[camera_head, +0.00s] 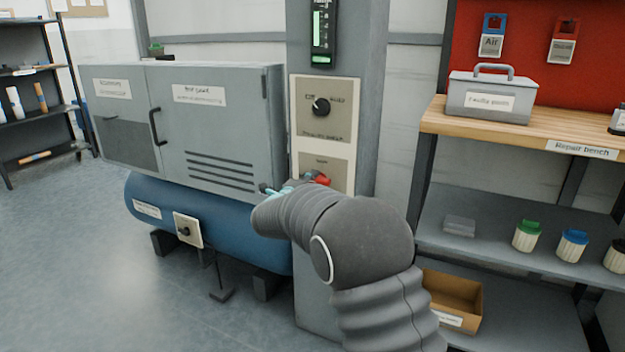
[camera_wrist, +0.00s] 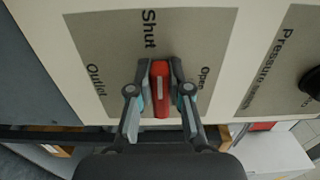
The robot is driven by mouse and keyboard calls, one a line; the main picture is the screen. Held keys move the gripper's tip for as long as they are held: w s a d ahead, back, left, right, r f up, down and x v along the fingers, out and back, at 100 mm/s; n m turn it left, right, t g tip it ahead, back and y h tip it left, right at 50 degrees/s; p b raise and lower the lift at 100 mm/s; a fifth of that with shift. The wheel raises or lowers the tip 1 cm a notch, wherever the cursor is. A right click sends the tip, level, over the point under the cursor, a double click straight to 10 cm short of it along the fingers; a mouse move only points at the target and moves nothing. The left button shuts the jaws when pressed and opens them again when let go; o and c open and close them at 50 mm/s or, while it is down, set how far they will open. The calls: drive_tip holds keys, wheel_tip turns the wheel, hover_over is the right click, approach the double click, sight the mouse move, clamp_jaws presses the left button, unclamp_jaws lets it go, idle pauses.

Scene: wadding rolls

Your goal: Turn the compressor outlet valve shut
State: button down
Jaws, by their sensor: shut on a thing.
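The outlet valve's red handle (camera_wrist: 160,90) sits on a grey plate (camera_wrist: 100,60) in the wrist view. The plate is marked Shut, Open and Outlet. The handle lies upright in this picture, in line with the word Shut, with Open off to its right. My gripper (camera_wrist: 161,80) is shut on the handle, one finger on each side. In the head view, my gripper (camera_head: 290,187) is at the lower plate on the grey column, partly hidden by my arm. A bit of the red handle (camera_head: 318,178) shows there.
The pressure switch plate (camera_head: 323,110) with a black knob is just above. A grey cabinet (camera_head: 215,125) over a blue tank (camera_head: 160,205) stands left. The repair bench (camera_head: 550,135) and its shelves stand right. Open floor (camera_head: 80,270) lies front left.

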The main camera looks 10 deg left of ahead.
idle(0.3)
drive_tip(key=c, duration=1.1)
unclamp_jaws()
drive_tip(key=shift+a, duration=0.1)
drive_tip(key=shift+s, duration=0.15)
drive_tip(key=v, duration=1.1)
drive_tip(key=shift+s+a, duration=0.15)
drive_tip(key=shift+s, duration=0.25)
